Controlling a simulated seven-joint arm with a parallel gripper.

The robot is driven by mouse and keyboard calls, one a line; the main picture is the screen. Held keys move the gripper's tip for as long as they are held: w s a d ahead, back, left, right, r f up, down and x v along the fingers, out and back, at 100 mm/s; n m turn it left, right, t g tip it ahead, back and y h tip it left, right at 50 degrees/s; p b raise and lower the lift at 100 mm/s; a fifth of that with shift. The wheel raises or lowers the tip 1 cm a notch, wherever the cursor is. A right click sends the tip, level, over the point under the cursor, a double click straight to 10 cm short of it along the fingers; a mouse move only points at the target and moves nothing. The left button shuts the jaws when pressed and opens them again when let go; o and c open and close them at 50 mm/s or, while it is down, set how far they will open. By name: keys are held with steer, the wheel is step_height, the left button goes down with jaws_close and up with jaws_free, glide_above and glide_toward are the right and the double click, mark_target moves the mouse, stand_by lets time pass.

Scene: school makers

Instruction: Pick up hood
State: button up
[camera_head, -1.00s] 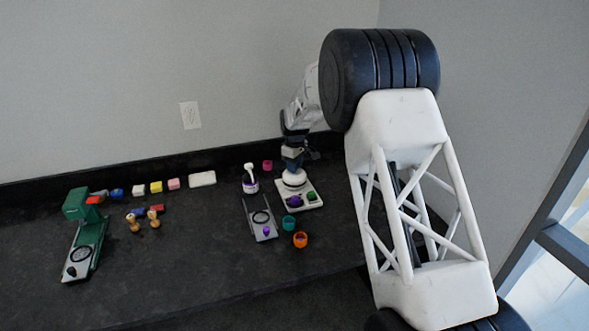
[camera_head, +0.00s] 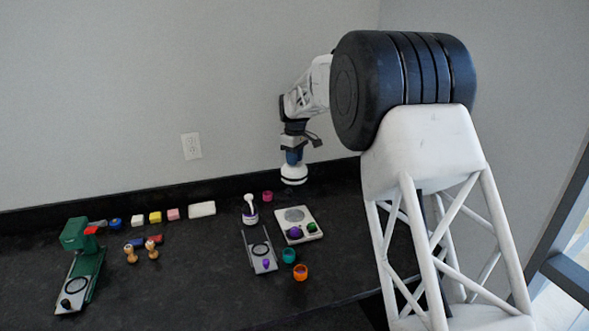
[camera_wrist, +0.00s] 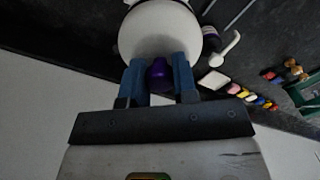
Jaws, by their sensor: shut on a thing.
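The hood is a round white dome (camera_head: 293,175). My gripper (camera_head: 293,158) is shut on it from above and holds it in the air over the back of the counter. In the wrist view the white hood (camera_wrist: 160,32) fills the top middle. A purple knob (camera_wrist: 158,75) sits between the two blue fingers of my gripper (camera_wrist: 159,76). A white square base (camera_head: 312,214) lies on the counter below, with a bare grey round patch and a purple and a green piece on it. The hood is clear of this base.
A white pump bottle (camera_head: 249,211) and a grey plate with a ring (camera_head: 258,238) stand left of the base. Teal (camera_head: 289,255) and orange (camera_head: 301,272) cups are in front. A green press (camera_head: 82,262), stamps and coloured blocks are farther left. The wall is close behind.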

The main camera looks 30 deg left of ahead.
steer(key=shift+r, duration=0.5)
